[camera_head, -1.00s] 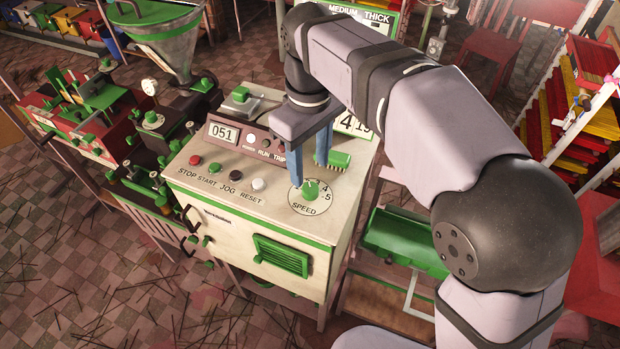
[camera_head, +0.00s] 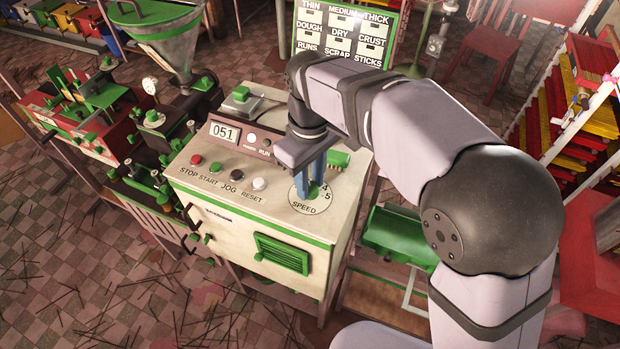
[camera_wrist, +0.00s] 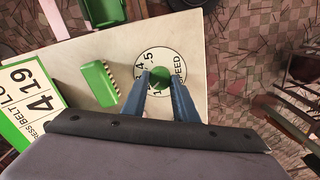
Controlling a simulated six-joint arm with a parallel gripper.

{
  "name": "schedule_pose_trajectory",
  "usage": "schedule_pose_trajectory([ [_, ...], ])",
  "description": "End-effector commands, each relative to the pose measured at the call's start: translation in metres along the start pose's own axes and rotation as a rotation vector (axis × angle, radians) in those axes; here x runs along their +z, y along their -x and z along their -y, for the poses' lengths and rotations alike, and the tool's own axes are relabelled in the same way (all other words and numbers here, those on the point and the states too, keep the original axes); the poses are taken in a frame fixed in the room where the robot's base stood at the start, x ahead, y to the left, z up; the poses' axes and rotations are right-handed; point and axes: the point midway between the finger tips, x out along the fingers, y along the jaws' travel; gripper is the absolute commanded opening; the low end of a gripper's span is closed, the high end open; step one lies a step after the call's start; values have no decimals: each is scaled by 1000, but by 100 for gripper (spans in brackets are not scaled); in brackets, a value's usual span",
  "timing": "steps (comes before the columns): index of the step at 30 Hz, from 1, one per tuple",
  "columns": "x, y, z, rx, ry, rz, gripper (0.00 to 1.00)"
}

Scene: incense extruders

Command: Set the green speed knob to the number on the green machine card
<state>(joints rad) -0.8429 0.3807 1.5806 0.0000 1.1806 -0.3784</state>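The green speed knob (camera_head: 314,190) sits on a round white dial (camera_head: 304,207) marked SPEED, on the sloped top of the cream and green machine (camera_head: 230,215). My gripper (camera_head: 309,186) points down with its two blue fingers on either side of the knob. The wrist view shows the fingers (camera_wrist: 160,82) closed in against the knob (camera_wrist: 160,76). The dial's 4 and 5 are readable; the knob's pointer is hidden. A white card with a green edge (camera_wrist: 35,100) reads 4 and 19 in the wrist view, its caption partly cut off.
STOP, START, JOG and RESET buttons (camera_head: 233,174) lie left of the dial. A green brush-like block (camera_head: 339,159) stands behind the dial. A sign board (camera_head: 345,30) stands at the back.

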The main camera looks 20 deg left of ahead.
Motion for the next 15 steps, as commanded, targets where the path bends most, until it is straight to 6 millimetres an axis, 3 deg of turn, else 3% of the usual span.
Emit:
schedule_pose_trajectory([
  [15, 0, 2, 0, 0, -78, 0, 4],
])
